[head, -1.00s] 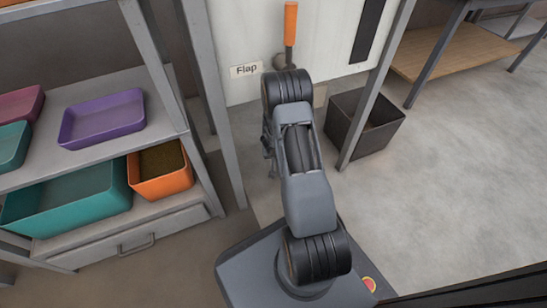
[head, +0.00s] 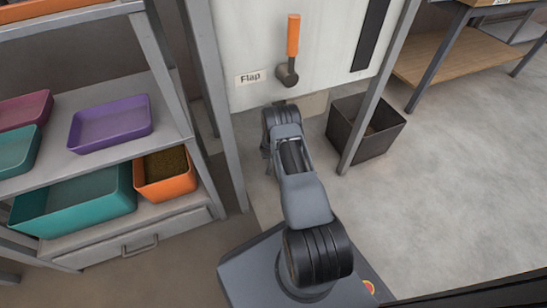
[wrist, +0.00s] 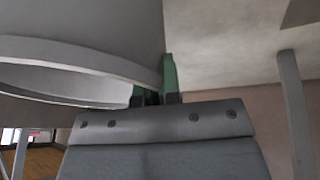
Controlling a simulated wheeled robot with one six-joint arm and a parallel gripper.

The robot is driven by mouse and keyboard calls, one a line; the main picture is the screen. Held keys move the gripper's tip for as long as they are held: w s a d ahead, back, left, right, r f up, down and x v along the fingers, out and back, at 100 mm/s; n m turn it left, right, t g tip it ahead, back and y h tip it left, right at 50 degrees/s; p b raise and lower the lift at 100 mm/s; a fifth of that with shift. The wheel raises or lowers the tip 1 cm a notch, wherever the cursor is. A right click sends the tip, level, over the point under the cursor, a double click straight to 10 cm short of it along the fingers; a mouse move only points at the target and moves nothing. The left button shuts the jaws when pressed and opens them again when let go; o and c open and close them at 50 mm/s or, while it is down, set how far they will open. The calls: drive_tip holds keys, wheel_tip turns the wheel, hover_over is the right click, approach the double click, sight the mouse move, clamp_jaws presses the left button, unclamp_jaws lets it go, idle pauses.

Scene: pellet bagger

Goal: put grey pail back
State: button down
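In the wrist view a grey pail (wrist: 85,25) fills the upper left, with its rim and pale inside showing. My gripper (wrist: 156,88) has green fingertips, one on each side of the pail's rim wall, and appears shut on it. In this view the pail's mouth faces down. In the head view my gripper and the pail are hidden behind my arm, which reaches toward the floor below the flap panel.
The white panel has a "Flap" label (head: 254,78) and an orange-handled lever (head: 293,36). A dark open bin (head: 365,128) stands beside a metal post. Left shelves hold a purple tray (head: 110,124), an orange bin (head: 165,177) and a teal bin (head: 75,203). Floor at right is clear.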

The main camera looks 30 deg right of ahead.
drive_tip(key=shift+f+b, duration=0.35)
drive_tip(key=shift+f, duration=0.8)
drive_tip(key=shift+s, duration=0.1)
drive_tip(key=c, duration=1.6)
unclamp_jaws()
drive_tip(key=shift+f, duration=0.15)
drive_tip(key=shift+c, duration=0.2)
drive_tip(key=o, duration=0.3)
drive_tip(key=shift+p, duration=0.3)
